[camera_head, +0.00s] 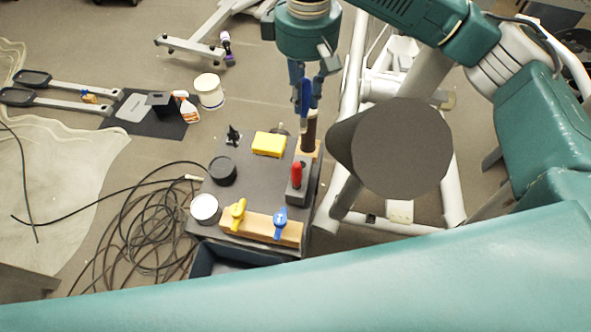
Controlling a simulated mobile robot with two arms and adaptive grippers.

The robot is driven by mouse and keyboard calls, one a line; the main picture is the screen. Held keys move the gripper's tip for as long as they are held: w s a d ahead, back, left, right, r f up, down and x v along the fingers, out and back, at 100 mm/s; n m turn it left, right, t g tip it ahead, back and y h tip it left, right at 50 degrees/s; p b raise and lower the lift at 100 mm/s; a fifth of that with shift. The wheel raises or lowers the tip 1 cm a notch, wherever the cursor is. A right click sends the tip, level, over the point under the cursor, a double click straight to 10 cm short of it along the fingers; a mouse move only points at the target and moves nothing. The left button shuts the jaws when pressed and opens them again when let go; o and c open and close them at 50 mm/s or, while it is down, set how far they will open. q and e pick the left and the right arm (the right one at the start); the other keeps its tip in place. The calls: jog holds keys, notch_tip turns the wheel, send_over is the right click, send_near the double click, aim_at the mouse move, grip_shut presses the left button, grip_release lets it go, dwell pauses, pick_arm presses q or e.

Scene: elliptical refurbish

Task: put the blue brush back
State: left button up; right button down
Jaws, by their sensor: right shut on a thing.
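My right gripper (307,84) reaches down from the top, over the far right corner of the grey work surface. It is shut on the blue brush (305,98), whose blue part shows upright between the fingers. A dark brown upright cylinder (308,135) is directly below the blue part, above a light wooden block (308,149). I cannot tell whether the brown cylinder is part of the brush or a separate thing, nor whether it touches the block. My left gripper is not in view.
The grey work surface (257,180) holds a yellow block (269,144), a red-handled tool (296,175), a black round container (222,171), a white-topped jar (205,208) and a wooden bar (257,228) with yellow and blue pieces. White machine frame tubes (345,200) stand close on the right. Cables lie left.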

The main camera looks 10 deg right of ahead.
aim_at(303, 125)
jog(key=shift+s+d+f, duration=0.1)
jog(key=shift+d+f, duration=0.05)
jog(key=shift+f, duration=0.7)
jog(key=f+p, duration=0.1)
jog(key=f, duration=0.3)
jog(key=f+p, duration=0.1)
jog(key=f, duration=0.3)
jog(key=shift+a+f+p, duration=0.2)
jog(key=shift+f+p, duration=0.05)
jog(key=shift+p, duration=0.05)
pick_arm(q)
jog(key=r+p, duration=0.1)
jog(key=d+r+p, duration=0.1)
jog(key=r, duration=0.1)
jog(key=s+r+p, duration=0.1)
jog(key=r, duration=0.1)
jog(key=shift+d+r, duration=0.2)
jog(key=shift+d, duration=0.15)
pick_arm(e)
notch_tip(303, 125, down, 10)
jog(key=shift+w+r, duration=0.2)
jog(key=shift+r, duration=0.05)
jog(key=shift+f, duration=0.1)
jog(key=c, duration=1.6)
grip_release()
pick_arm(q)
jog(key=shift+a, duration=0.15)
